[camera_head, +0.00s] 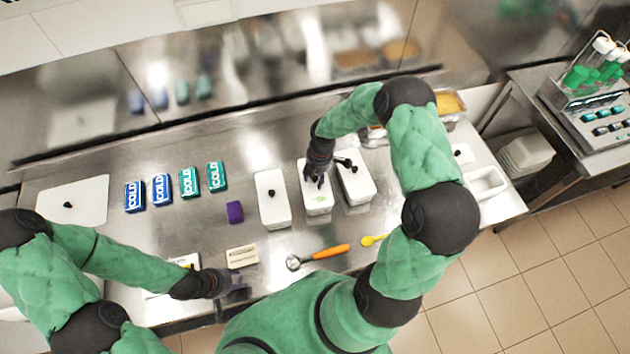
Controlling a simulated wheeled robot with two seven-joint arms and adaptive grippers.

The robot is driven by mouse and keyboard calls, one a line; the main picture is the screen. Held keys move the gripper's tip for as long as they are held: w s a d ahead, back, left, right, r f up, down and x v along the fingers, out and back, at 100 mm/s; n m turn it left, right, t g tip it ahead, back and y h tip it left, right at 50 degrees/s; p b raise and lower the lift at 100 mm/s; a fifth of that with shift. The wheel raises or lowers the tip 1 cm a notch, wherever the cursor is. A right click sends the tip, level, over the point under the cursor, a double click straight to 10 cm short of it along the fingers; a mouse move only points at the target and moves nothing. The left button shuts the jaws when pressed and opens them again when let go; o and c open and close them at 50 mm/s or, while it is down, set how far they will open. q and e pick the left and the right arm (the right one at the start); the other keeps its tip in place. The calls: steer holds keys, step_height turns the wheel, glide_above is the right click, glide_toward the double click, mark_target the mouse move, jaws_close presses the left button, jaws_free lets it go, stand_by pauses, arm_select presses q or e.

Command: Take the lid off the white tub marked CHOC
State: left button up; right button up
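Three white tubs stand side by side at the middle of the steel counter: a left tub (274,210), a middle tub (317,204) and a right tub (358,188). The left tub has a white lid with a black knob (271,192). No CHOC marking is readable on any tub. My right gripper (315,181) points down over the middle tub; its fingers look slightly apart, but whether they hold anything is hidden. My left gripper (238,287) is low over the counter's front edge, its fingers too dark to tell.
Blue and teal COLD packs (162,189) stand at the left. A purple block (235,212), a cream label block (242,256), an orange-handled scoop (325,256) and a yellow spoon (373,240) lie around the tubs. A white board (85,193) lies far left. A white tray (488,183) sits right.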

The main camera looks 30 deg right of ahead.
jaws_close()
steer(key=shift+r, duration=0.1)
